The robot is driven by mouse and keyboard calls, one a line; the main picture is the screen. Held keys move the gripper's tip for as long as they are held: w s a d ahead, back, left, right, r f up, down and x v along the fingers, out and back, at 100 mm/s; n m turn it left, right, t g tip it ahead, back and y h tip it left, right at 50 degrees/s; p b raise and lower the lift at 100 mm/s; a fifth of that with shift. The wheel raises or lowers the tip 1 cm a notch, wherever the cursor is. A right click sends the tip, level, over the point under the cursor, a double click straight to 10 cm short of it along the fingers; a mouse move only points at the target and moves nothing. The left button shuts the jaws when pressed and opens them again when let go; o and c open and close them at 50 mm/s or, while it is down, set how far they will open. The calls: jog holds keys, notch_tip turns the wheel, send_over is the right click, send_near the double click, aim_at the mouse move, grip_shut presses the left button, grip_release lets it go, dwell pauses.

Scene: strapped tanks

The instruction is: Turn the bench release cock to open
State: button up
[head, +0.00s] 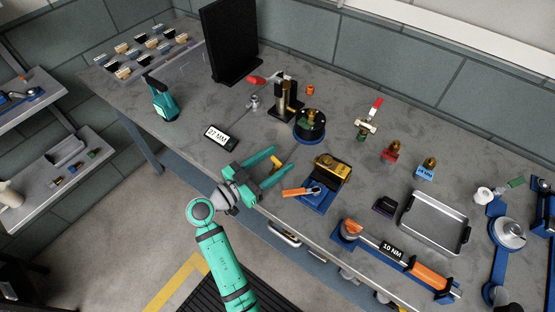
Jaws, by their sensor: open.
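My gripper (284,159) is green, open and empty over the front part of the bench. It is to the left of the cock and nearer the front edge, well apart from it. The round black tank-like part (310,124) on a blue ring stands between them.
A clamp stand (287,103) with a red lever is behind the gripper. A yellow-black device (332,168) on a blue base is close to its right. A "27 MM" display (217,136) is left.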

jog(key=shift+w+d, duration=0.15)
jog(key=shift+w, duration=0.1)
jog(key=c, duration=1.1)
jog(key=shift+o, duration=0.2)
jog(key=shift+d+f+n+t+y, duration=0.1)
jog(key=shift+n+t+y, duration=0.8)
jog(key=shift+t+y, duration=0.1)
jog(key=shift+n+t+y, duration=0.6)
jog(key=shift+y, duration=0.1)
jog(key=o, duration=1.1)
jog(key=shift+w, duration=0.1)
jog(key=shift+c, duration=0.2)
